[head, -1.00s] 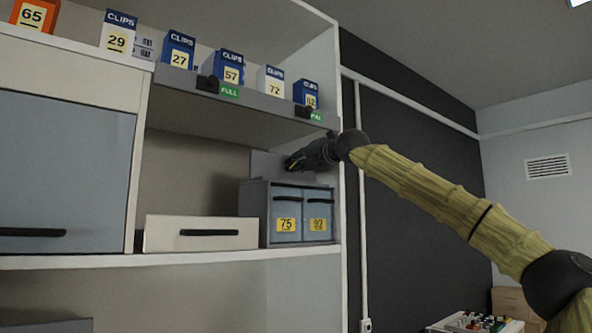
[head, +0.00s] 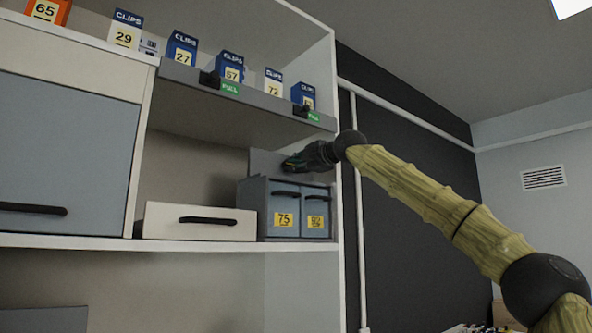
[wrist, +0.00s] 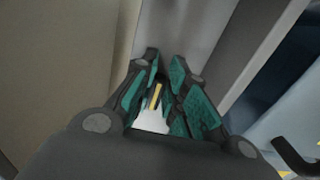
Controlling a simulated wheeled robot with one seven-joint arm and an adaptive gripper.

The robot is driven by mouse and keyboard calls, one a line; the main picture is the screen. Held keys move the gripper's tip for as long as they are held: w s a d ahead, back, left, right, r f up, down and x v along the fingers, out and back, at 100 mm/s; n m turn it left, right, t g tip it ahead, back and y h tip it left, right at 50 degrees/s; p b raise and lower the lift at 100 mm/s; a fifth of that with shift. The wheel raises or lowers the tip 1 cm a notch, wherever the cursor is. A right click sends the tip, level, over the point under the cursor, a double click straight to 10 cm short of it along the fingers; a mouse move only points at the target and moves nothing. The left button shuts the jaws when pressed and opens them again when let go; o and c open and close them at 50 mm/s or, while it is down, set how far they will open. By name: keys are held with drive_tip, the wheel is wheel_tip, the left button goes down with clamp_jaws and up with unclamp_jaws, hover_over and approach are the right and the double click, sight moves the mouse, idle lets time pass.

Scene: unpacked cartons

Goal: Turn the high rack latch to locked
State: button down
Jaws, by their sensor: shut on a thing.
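My gripper (head: 290,164) is in the upper shelf bay, just above the grey two-drawer box. In the wrist view my gripper (wrist: 168,85) has its teal-padded fingers closed in on a small pale piece with a yellow stripe (wrist: 154,110), which I take to be the high rack latch. A grey upright plate (head: 260,164) stands behind my gripper; it also fills the top of the wrist view (wrist: 183,25). In the head view the latch is hidden by my gripper. I cannot tell which way it is turned.
The grey two-drawer box (head: 253,210), labelled 75 and 92, stands close below my gripper. A cream drawer (head: 165,221) is to its left. Above, a grey ledge (head: 258,102) carries several clip boxes. The shelf's right side panel (head: 337,200) is close to my arm.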

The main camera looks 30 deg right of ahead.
drive_tip(key=shift+d+m, duration=0.1)
drive_tip(key=shift+m, duration=0.2)
drive_tip(key=c, duration=1.4)
unclamp_jaws()
drive_tip(key=shift+d+f, duration=0.1)
drive_tip(key=shift+c, duration=0.2)
drive_tip(key=shift+s, duration=0.1)
drive_tip(key=s+d, duration=0.1)
drive_tip(key=s, duration=1)
drive_tip(key=shift+s, duration=0.35)
